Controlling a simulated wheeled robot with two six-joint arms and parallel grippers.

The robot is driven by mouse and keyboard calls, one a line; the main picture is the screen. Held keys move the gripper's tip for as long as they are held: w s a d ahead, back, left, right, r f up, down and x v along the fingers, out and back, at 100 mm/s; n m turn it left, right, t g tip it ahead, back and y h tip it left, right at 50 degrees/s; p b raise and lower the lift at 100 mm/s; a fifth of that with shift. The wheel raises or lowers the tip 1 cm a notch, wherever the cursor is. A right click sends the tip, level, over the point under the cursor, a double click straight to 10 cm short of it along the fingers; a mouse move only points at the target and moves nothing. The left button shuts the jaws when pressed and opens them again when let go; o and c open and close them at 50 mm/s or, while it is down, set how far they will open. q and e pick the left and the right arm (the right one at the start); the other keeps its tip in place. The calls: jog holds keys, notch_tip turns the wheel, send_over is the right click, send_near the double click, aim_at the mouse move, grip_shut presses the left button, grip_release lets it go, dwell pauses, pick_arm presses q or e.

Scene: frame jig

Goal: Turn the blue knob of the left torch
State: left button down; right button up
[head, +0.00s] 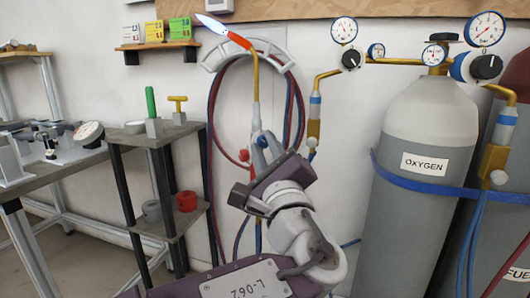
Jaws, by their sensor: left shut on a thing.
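The torch (256,85) stands upright in front of the wall, with a brass tube and a red-orange bent tip. A pale blue-white flame (210,23) shows at its tip, pointing up and left. Its blue knob (262,142) shows at the handle's upper part, with a red knob (244,155) to the left and a little lower. My left gripper (265,151) is at the handle, shut on the blue knob; its body hides most of the handle and the contact. My right gripper is not in view.
A grey OXYGEN cylinder (425,130) with a blue strap and gauges stands on the right. A shelf stand (170,133) with a green-handled tool is to the left. A hose hanger (270,50) is on the wall behind the torch, with red and blue hoses.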

pick_arm(q)
jog(key=c, duration=1.2)
grip_release()
jog(key=p+v, duration=0.2)
jog(key=v, duration=0.7)
jog(key=shift+p, duration=0.35)
